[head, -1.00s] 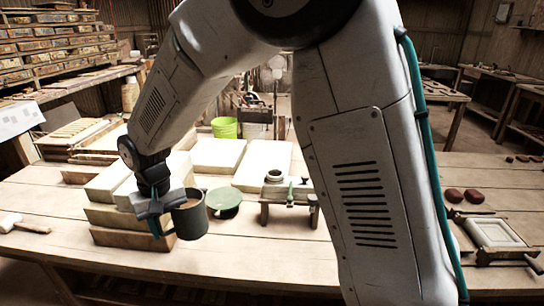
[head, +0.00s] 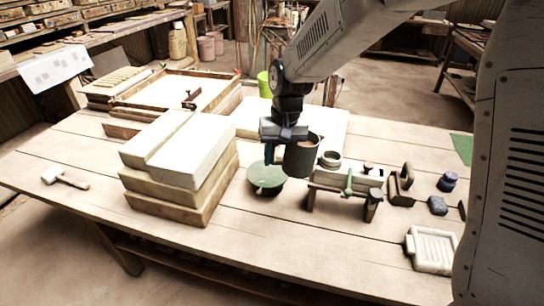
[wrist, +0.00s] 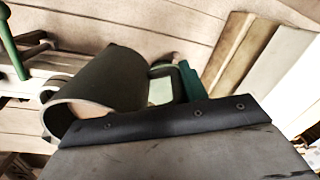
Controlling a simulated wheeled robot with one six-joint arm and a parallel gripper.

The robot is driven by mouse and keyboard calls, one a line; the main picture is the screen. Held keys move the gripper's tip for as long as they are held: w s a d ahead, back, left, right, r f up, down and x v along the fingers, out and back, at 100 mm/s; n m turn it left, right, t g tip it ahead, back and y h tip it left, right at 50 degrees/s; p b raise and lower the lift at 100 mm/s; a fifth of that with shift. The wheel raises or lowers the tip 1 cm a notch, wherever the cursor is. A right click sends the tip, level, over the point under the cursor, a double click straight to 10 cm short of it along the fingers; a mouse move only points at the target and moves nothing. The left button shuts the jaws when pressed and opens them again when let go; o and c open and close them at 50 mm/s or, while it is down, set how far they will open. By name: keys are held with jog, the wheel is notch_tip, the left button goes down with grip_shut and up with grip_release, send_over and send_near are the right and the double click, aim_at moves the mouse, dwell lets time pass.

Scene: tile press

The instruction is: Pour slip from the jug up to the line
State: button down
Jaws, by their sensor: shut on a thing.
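The jug (head: 303,160) is a dark grey-green vessel with brown slip in it. My gripper (head: 280,146) is shut on its left side and holds it above the table, roughly upright. It stands in the picture just left of a small round collar (head: 330,158) on a low metal stand (head: 345,181) with a green lever (head: 348,184). In the wrist view the jug (wrist: 110,85) lies across the middle, its mouth toward the lower left with some slip showing. I cannot make out a fill line or the inside of the collar.
A green round disc (head: 266,175) lies below and left of the jug. Stacked pale blocks (head: 185,165) stand further left, a mallet (head: 64,178) at the far left. A ridged pale mould (head: 432,248) and small dark tools are at right. The front of the table is clear.

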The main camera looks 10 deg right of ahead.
aim_at(288, 146)
jog(key=shift+w+d+r+y, duration=0.1)
jog(key=shift+d+r+y, duration=0.05)
jog(key=shift+d+y, duration=0.4)
jog(key=shift+w+d+r+y, duration=0.1)
jog(key=shift+d+y, duration=0.35)
jog(key=shift+d, duration=0.1)
jog(key=shift+d+r+y, duration=0.2)
jog(key=shift+r+y, duration=0.1)
jog(key=shift+y, duration=0.6)
jog(key=shift+r+g+y, duration=0.2)
jog(key=shift+g+y, duration=0.1)
jog(key=shift+y, duration=0.2)
jog(key=shift+a+r, duration=0.1)
jog(key=shift+a, duration=0.1)
jog(key=shift+d+r+y, duration=0.3)
jog(key=shift+y, duration=0.1)
jog(key=shift+r+y, duration=0.5)
jog(key=shift+r, duration=0.05)
jog(key=shift+d+r+y, duration=0.3)
jog(key=shift+r+y, duration=0.35)
jog(key=shift+r, duration=0.05)
jog(key=shift+d+r+y, duration=0.3)
jog(key=shift+r+y, duration=0.35)
dwell(3.0)
